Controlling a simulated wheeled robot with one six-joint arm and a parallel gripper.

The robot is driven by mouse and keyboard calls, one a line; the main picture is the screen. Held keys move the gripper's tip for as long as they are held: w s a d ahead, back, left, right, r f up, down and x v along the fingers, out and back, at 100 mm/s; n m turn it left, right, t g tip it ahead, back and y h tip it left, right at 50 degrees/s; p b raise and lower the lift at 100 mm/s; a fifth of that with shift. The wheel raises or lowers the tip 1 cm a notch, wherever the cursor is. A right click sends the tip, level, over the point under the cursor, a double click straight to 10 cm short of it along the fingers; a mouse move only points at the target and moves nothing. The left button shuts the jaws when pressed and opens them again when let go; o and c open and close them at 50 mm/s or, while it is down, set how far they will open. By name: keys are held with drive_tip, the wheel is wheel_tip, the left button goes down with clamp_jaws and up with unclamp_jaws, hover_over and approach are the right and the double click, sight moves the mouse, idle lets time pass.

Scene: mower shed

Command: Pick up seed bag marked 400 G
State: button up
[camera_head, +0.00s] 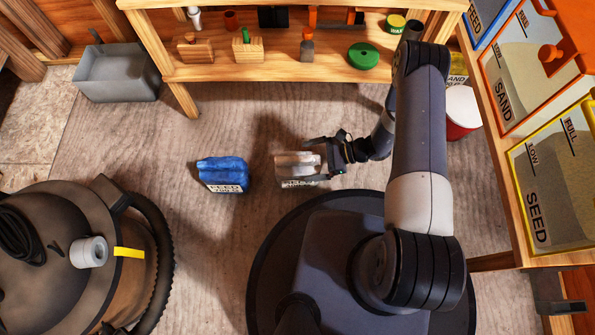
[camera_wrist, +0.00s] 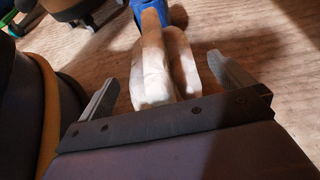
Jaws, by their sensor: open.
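A blue bag (camera_head: 222,172) lies on the wooden floor with a white label whose small lettering I cannot read surely. A pale, whitish bag (camera_head: 296,165) lies to its right, its label mostly out of sight at the lower edge. My gripper (camera_head: 318,161) is open at the right end of the pale bag. In the wrist view the pale bag (camera_wrist: 152,78) reaches in between the two spread fingers of my gripper (camera_wrist: 166,82), with gaps at both sides. The blue bag (camera_wrist: 150,8) shows beyond it at the top edge.
A round dark machine (camera_head: 70,260) with a black hose stands at the lower left. A wooden shelf (camera_head: 280,70) with small tools is at the back, a grey bin (camera_head: 118,75) left of it. Seed and sand containers (camera_head: 545,185) line the right.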

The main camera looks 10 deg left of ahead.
drive_tip(key=shift+x, duration=1)
drive_tip(key=c, duration=1.7)
